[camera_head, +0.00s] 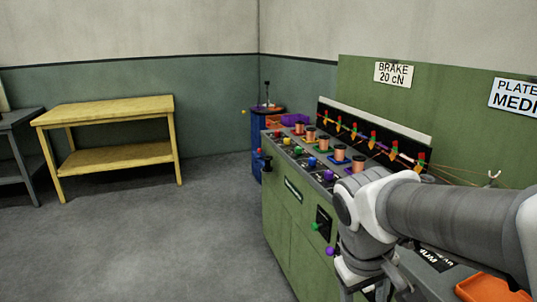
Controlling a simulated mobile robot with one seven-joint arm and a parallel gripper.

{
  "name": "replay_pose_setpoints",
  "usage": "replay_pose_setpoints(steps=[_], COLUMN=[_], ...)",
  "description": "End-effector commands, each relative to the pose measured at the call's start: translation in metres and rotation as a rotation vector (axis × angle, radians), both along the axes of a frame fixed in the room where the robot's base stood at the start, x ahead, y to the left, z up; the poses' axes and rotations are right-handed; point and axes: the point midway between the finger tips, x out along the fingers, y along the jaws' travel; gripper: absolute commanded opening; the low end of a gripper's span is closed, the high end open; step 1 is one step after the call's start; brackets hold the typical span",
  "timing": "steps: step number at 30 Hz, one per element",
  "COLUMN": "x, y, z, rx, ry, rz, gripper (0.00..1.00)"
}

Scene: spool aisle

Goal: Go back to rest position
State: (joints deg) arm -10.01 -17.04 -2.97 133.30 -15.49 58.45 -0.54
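My arm reaches in from the right edge and bends down in front of the green machine bench (282,220). My gripper (372,292) points down at the bottom edge of the picture, beside the bench front. Its lower part is cut off by the frame, so its fingertips and anything between them are hidden. I cannot tell whether it is open or shut.
Several copper spools (323,142) stand on the bench top, with coloured knobs along its front. An orange tray (490,289) lies at the lower right. A yellow table (105,107) stands at the back left. The grey floor (160,240) between is clear.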

Motion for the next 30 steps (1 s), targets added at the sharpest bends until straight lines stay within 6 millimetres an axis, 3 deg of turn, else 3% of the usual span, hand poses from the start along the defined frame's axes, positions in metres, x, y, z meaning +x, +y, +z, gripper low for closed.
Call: replay_pose_setpoints(steps=[6, 15, 16, 30], x=[-0.026, -0.051, -0.050, -0.049], y=[0.007, 0.017, 0.017, 0.017], z=[0.025, 0.047, 0.063, 0.170], rx=[0.142, 0.282, 0.280, 0.276], ry=[-0.186, -0.399, -0.390, -0.382], rz=[-0.107, -0.212, -0.209, -0.205], gripper=[0.62, 0.62, 0.62, 0.62])
